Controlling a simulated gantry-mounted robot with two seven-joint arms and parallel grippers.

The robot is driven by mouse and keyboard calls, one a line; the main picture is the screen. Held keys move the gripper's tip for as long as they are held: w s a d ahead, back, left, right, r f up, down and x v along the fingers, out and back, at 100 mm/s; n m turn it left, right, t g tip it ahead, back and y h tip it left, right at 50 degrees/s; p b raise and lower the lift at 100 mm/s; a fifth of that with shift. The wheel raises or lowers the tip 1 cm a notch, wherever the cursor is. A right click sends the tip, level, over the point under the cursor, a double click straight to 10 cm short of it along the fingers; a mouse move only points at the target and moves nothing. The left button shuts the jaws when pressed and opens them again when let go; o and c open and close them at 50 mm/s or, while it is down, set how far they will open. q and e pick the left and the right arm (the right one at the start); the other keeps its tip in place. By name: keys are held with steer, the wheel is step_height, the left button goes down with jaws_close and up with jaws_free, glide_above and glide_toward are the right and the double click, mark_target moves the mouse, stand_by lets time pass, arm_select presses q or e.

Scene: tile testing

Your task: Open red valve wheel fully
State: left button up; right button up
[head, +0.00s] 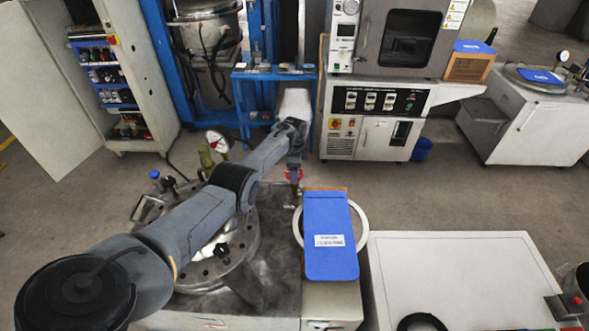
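The red valve wheel (293,175) shows as a small red piece on a pipe at the back right of the steel vessel's top. My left arm reaches across the vessel from the lower left. My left gripper (294,166) points down at the wheel and covers much of it. The fingers are too small and dark to tell whether they are open or shut, or whether they touch the wheel. How far the wheel is turned cannot be seen. My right gripper is not in view.
A blue clipboard (330,235) lies to the right of the valve. A white-topped cabinet (455,275) is at lower right. Open floor lies behind.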

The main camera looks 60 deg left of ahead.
arm_select(q)
steer(key=n, duration=0.4)
steer(key=shift+n, duration=1)
steer(key=o, duration=1)
